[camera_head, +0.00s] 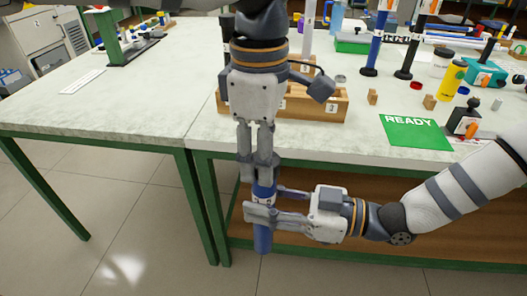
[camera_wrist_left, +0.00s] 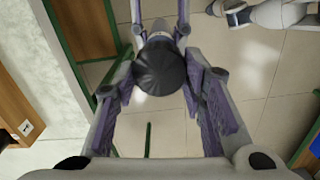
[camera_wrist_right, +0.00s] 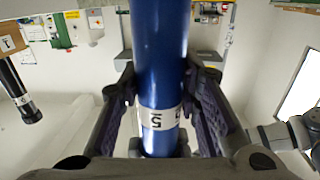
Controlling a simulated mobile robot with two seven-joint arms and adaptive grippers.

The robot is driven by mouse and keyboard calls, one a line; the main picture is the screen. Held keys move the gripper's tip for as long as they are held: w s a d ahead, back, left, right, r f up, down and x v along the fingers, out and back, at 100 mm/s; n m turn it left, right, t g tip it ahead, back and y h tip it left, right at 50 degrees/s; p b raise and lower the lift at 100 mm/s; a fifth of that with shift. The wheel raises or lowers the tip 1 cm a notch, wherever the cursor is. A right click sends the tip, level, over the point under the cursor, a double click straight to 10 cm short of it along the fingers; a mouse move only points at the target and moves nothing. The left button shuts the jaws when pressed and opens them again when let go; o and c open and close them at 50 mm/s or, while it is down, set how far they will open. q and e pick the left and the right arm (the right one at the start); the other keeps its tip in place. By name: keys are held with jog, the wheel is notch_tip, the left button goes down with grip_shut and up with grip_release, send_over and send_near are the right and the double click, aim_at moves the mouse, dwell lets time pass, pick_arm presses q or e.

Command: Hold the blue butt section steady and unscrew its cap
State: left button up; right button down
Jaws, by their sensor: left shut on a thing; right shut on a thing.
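The blue butt section (camera_head: 262,238) hangs upright in front of the table's front edge, with a white label near its upper end. My right gripper (camera_head: 264,204) comes in from the right and is shut around it at the label. The right wrist view shows the blue tube (camera_wrist_right: 160,50) between the fingers, its label reading 5. My left gripper (camera_head: 260,168) points down from above and is shut at the top end. In the left wrist view the dark round cap (camera_wrist_left: 160,68) sits between its fingers; in the head view the fingers hide it.
A wooden rack (camera_head: 225,103) with numbered slots stands at the table edge behind my left gripper. A green READY mat (camera_head: 415,132) lies to its right. A yellow bottle (camera_head: 452,80) and upright rods stand farther back. The left tabletop (camera_head: 150,95) is mostly clear.

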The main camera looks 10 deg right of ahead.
pick_arm(q)
jog(key=n, duration=0.7)
jog(key=shift+a+n, duration=0.15)
jog(key=shift+n, duration=0.25)
jog(key=n, duration=0.4)
jog(key=shift+s, duration=0.1)
jog(key=n, duration=0.3)
jog(key=shift+a+r+n, duration=0.1)
jog(key=shift+n, duration=0.3)
jog(key=n, duration=0.3)
jog(key=shift+s+n, duration=0.1)
jog(key=shift+n, duration=0.3)
jog(key=n, duration=0.4)
jog(key=shift+s, duration=0.1)
jog(key=n, duration=0.3)
jog(key=shift+n, duration=0.3)
jog(key=n, duration=0.5)
jog(key=shift+s, duration=0.1)
